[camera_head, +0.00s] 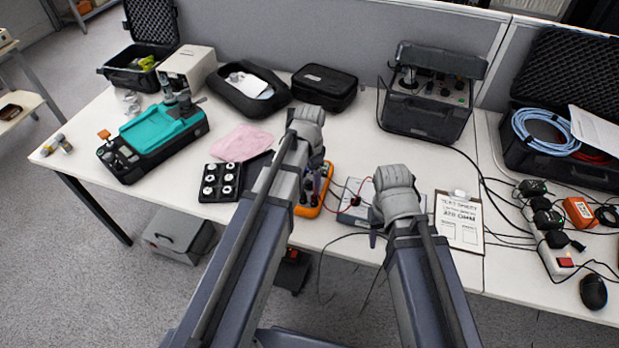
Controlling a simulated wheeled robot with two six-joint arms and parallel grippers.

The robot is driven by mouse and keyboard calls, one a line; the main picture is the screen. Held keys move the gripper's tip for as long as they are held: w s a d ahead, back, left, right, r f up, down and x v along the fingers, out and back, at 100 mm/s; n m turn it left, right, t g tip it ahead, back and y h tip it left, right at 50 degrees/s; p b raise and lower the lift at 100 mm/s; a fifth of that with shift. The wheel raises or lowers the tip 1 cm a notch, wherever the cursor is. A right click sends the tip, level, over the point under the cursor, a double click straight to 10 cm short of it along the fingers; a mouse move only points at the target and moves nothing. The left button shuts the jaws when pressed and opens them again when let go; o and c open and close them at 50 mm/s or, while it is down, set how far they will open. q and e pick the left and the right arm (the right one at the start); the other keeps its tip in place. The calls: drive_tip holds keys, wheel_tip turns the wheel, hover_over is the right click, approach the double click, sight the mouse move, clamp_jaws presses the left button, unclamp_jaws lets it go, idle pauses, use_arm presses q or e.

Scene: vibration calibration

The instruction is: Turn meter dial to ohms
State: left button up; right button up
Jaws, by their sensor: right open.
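The orange-cased meter (327,173) lies on the white table near its front edge, at the middle of the view. My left arm and gripper cover much of it, so I cannot make out its dial or the dial's setting. My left gripper (310,180) is over the meter, pointing down; whether it touches the meter, and whether its fingers are open, I cannot tell. My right gripper (375,228) is open, to the right of the meter, over the front part of a grey box with a red wire (352,215).
A clipboard (460,222) lies right of my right gripper, with cables and a power strip (553,252) beyond. A black block with white round pieces (221,182) and a pink cloth (241,143) lie left of the meter. A large instrument case (428,112) stands at the back.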

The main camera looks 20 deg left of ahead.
sight(309, 181)
drive_tip(key=shift+r, duration=0.1)
use_arm(q)
wheel_tip(309, 181, up, 8)
drive_tip(key=p, duration=0.8)
use_arm(e)
wheel_tip(309, 181, up, 8)
use_arm(q)
drive_tip(key=shift+f, duration=0.1)
use_arm(e)
drive_tip(key=shift+f, duration=0.2)
